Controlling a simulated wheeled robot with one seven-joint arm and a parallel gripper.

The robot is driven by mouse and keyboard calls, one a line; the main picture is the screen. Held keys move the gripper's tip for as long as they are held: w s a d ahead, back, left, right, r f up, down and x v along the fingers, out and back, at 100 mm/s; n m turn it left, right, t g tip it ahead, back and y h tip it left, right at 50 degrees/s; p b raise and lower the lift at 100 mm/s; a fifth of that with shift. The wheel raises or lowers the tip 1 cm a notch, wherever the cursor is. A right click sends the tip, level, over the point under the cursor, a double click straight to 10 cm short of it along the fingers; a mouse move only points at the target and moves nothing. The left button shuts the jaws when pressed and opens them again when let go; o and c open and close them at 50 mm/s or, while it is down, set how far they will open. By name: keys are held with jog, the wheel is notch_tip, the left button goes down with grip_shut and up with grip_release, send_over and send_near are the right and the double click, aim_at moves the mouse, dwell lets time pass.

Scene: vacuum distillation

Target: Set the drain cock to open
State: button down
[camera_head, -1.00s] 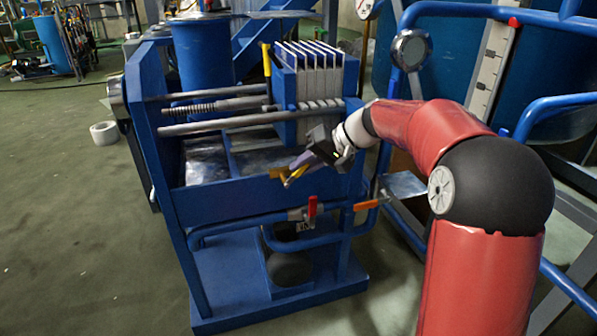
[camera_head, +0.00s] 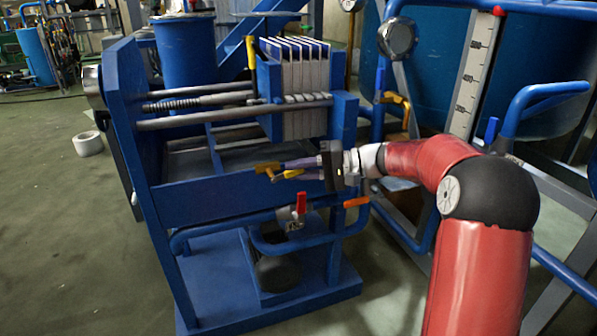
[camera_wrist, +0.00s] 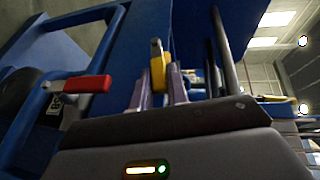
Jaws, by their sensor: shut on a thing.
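A small yellow cock (camera_head: 267,168) sits at the front of the blue trough of the press, and I take it for the drain cock. Its yellow lever (camera_head: 289,174) points right, roughly level, toward my gripper (camera_head: 284,169). My gripper comes in from the right, nearly level, with its fingers around the lever. In the wrist view, the yellow piece (camera_wrist: 158,66) shows between the two grey-purple fingers, which are shut on it. The fingers and the low angle hide part of the cock.
A red-handled valve (camera_head: 301,203) and an orange lever (camera_head: 356,202) are on the blue pipes just below my gripper. The red handle is close on the left in the wrist view (camera_wrist: 88,84). White filter plates (camera_head: 300,88) stand above.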

dwell(0.4)
jog(key=c, duration=1.4)
grip_release()
jog(key=shift+o, duration=0.2)
jog(key=shift+d, duration=0.15)
jog(key=w+v, duration=0.1)
jog(key=v, duration=0.6)
jog(key=shift+s+d+p, duration=0.3)
jog(key=shift+s+p, duration=0.15)
jog(key=shift+s, duration=0.05)
jog(key=shift+f, duration=0.1)
